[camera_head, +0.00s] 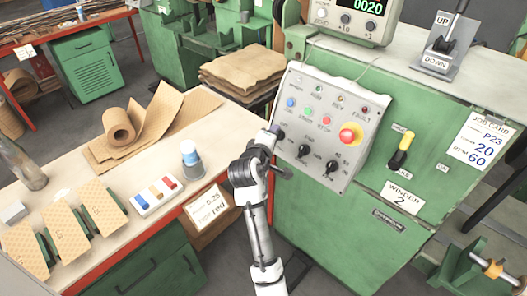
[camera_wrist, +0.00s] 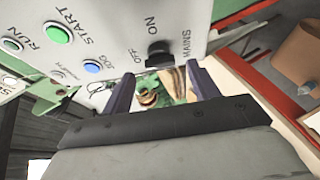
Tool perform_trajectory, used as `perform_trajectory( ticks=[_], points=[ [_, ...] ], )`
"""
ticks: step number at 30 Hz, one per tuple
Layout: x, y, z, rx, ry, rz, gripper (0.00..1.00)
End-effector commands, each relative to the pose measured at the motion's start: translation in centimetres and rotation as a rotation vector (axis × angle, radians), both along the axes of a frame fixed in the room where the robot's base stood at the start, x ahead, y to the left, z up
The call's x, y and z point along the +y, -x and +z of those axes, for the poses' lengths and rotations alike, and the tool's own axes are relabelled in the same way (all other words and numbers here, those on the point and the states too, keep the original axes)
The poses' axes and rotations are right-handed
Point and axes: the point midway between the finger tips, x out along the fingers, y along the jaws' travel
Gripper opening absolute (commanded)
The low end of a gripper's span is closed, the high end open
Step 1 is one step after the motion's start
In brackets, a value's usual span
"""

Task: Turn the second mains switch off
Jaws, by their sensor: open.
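The mains switch is a black knob (camera_wrist: 160,52) on a light grey control panel (camera_head: 335,97), with MAINS, ON and OFF printed around it in the wrist view. The panel is on the green machine marked WINDER 2. My gripper (camera_head: 272,137) is at the panel's left edge and covers most of this switch in the head view. In the wrist view my gripper (camera_wrist: 160,78) is open, its two dark fingers apart, with the knob just beyond and between the fingertips. Nothing is held. I cannot tell which mark the knob points to.
The panel also has a blue button (camera_head: 291,103), a green button (camera_head: 308,112), a red button (camera_head: 325,120), a yellow-based red stop button (camera_head: 350,135) and further black knobs (camera_head: 305,151). A workbench (camera_head: 140,240) with paper rolls and pads stands to the left.

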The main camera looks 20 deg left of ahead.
Motion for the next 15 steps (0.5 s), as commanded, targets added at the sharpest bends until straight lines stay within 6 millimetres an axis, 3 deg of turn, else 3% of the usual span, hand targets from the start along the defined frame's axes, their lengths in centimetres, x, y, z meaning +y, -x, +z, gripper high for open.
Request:
perform_trajectory(
  ticks=[9,15],
  points=[
    [-0.3,6.9,2.4,-0.003,-0.001,0.003,0.60],
    [-0.6,9.7,3.6,-0.002,-0.001,0.002,0.60]
  ],
)
